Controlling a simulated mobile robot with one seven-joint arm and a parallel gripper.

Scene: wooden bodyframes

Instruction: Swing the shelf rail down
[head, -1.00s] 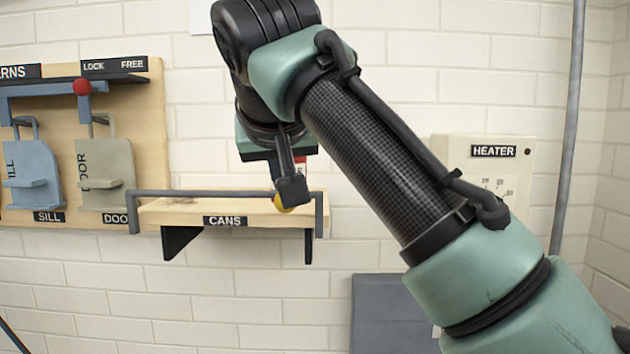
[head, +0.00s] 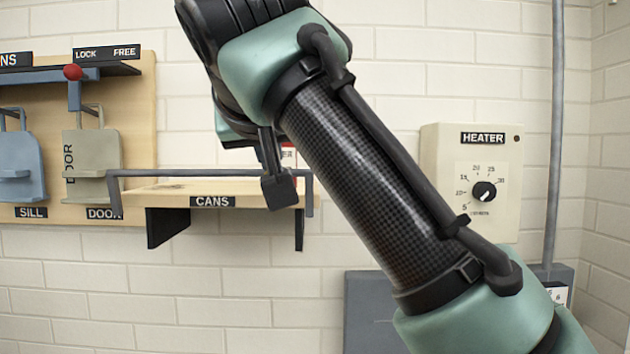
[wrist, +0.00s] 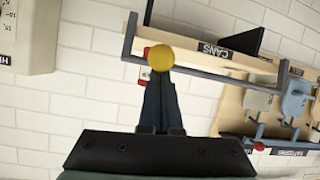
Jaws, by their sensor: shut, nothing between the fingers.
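The shelf rail (head: 210,173) is a thin grey bar with short end arms, standing raised across the front of the wooden CANS shelf (head: 165,191). The rail also shows in the wrist view (wrist: 222,77), where the shelf label is upside down. A yellow ball-shaped knob (wrist: 160,58) sits at the rail, near one end. My gripper (wrist: 160,78) is shut and empty, its dark fingertips right at the knob; whether they touch it I cannot tell.
A heater box (head: 470,180) with a dial is on the wall at right, beside a vertical pipe (head: 557,130). A wooden panel with SILL (head: 15,165) and DOOR (head: 95,160) pieces and a red-knobbed lever (head: 73,72) is at left.

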